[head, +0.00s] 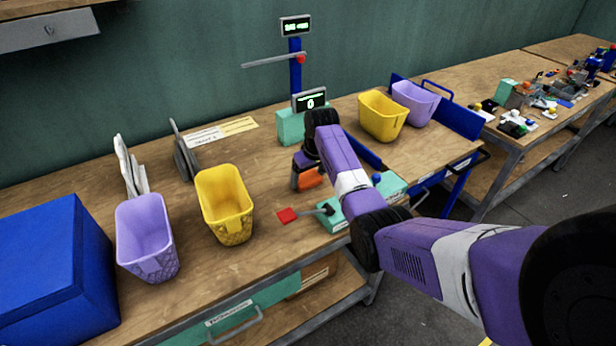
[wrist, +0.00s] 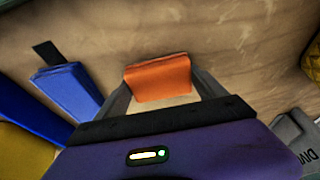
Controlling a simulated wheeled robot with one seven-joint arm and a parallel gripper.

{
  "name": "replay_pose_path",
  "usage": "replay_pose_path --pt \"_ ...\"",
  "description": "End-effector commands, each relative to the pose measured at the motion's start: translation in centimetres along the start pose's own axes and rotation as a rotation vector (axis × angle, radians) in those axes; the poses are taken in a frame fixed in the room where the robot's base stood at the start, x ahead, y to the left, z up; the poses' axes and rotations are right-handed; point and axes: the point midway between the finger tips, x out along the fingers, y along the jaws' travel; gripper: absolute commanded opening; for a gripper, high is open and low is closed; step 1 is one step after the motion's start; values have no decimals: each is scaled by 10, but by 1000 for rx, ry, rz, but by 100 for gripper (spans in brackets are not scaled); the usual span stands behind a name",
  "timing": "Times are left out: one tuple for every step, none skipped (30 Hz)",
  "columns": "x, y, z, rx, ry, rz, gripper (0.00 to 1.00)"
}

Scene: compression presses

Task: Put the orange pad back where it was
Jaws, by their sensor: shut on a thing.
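The orange pad (wrist: 158,79) is a small block between the two fingers of my gripper (wrist: 160,92) in the wrist view. The gripper is shut on it. In the head view the orange pad (head: 308,177) shows below my gripper (head: 306,172), over the wooden bench. I cannot tell whether the pad touches the bench top. A red square pad (head: 287,216) lies at the end of a dark lever on the teal press base (head: 345,207), in front of my gripper.
Yellow (head: 222,200) and purple (head: 146,238) bins stand on the left, beside a large blue box (head: 55,270). A teal unit with a display (head: 310,101) stands behind my gripper. Yellow (head: 382,116) and purple (head: 416,101) bins stand at back right. The bench between is mostly clear.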

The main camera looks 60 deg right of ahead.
Motion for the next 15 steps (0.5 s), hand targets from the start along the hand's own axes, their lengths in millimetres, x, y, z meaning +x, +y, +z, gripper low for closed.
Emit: replay_pose_path --pt "2 0 1 0 -1 0 83" --pt "1 0 0 0 0 0 88" --pt "1 0 0 0 0 0 96" --pt "1 0 0 0 -1 0 100" --pt "1 0 0 0 -1 0 100" --pt "1 0 0 0 -1 0 100" --pt "1 0 0 0 -1 0 100" --pt "1 0 0 0 -1 0 100" --pt "1 0 0 0 -1 0 100" --pt "1 0 0 0 0 0 100" --pt "0 0 0 0 0 0 100" --pt "-1 0 0 0 0 0 100" --pt "-3 0 -1 0 0 0 100" --pt "-4 0 -1 0 1 0 100" --pt "-8 0 -1 0 1 0 100"
